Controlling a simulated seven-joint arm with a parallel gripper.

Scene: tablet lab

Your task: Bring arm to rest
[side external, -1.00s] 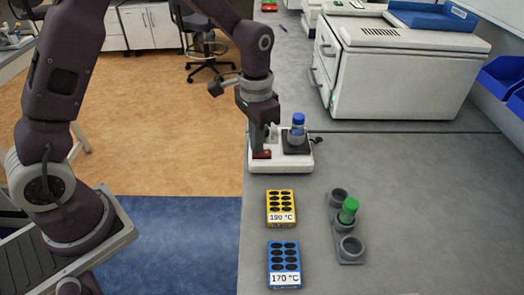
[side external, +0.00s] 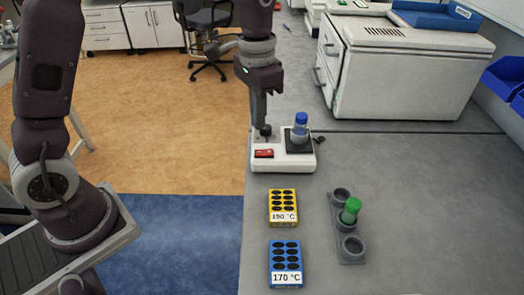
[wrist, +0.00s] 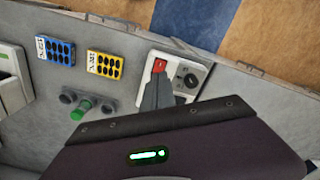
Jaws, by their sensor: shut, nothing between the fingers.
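My gripper (side external: 263,130) is shut and empty. It points down over the back left part of a white hotplate device (side external: 296,163), close to its black knob. I cannot tell whether the fingertips touch the device. The device has a red switch (side external: 264,154) at its front left and a dark plate holding a blue-capped bottle (side external: 300,129). In the wrist view the gripper fingers (wrist: 158,84) reach up beside the red switch (wrist: 160,66), and the black knob shows to their right. The bottle is hidden there.
A yellow block (side external: 283,207) labelled 190 °C and a blue block (side external: 286,265) labelled 170 °C lie in front. A grey holder (side external: 345,238) with a green-capped tube (side external: 350,210) stands to their right. A large white machine (side external: 400,75) is at the back.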

